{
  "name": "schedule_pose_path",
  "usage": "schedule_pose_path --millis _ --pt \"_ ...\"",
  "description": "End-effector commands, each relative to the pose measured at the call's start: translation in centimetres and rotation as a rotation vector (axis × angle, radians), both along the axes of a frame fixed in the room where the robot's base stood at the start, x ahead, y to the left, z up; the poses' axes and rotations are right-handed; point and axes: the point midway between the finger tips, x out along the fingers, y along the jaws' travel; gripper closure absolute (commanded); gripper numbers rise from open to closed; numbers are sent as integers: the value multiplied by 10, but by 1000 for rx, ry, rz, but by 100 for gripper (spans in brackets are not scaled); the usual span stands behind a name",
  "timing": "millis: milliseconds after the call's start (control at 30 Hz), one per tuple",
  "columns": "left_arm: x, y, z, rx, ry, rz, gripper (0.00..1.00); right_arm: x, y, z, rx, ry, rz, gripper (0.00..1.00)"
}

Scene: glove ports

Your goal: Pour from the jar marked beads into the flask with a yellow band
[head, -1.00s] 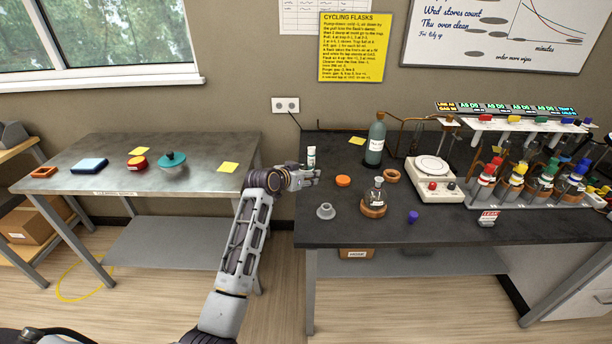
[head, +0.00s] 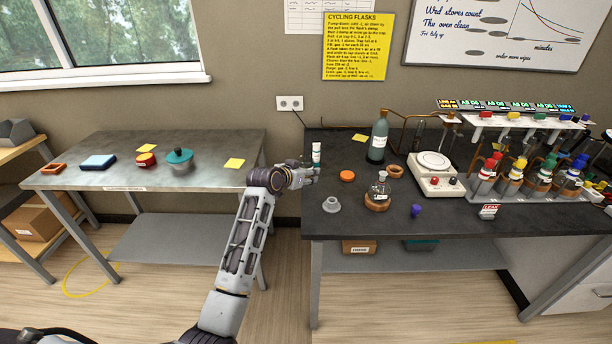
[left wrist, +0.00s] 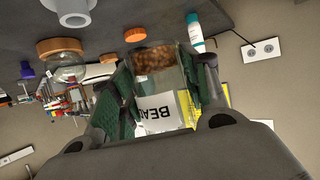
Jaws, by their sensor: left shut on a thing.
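My left gripper (head: 312,174) is over the left edge of the dark bench. In the left wrist view it is shut on a clear jar (left wrist: 157,80) with brown beads and a white label reading "BEA", partly cut off. That view has the bench at the top, and the beads lie at the jar's bench-side end. In the head view I cannot make out the jar. At the right, a flask with a yellow part at its neck (head: 517,169) stands in the rack among red, green and blue ones. Whether it carries a yellow band is too small to tell. My right gripper is not in view.
Between gripper and rack stand a round flask on a cork ring (head: 377,203), a green bottle (head: 377,140), a white hotplate (head: 437,184), an orange lid (head: 347,175) and a grey funnel-like piece (head: 331,205). A white tube (head: 316,153) is close to the gripper. The bench's front strip is mostly clear.

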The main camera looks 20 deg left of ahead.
Motion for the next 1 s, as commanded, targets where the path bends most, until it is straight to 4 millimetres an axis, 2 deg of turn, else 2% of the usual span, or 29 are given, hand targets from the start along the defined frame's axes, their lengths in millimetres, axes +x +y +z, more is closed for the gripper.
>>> schedule_pose_path --millis 167,267,367,500,700,900,1000 --pt "5 7 9 1 -2 45 80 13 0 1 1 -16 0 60" --pt "8 13 21 1 -5 76 80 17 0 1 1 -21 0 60" --pt "10 20 40 1 -6 111 80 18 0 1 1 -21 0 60" --pt "9 29 75 0 -7 160 80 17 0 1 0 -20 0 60" --pt "2 34 115 1 -5 199 80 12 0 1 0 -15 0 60" --pt "-10 35 145 -1 -4 228 80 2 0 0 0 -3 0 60" --pt "-19 35 150 1 -2 241 80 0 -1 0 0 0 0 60"
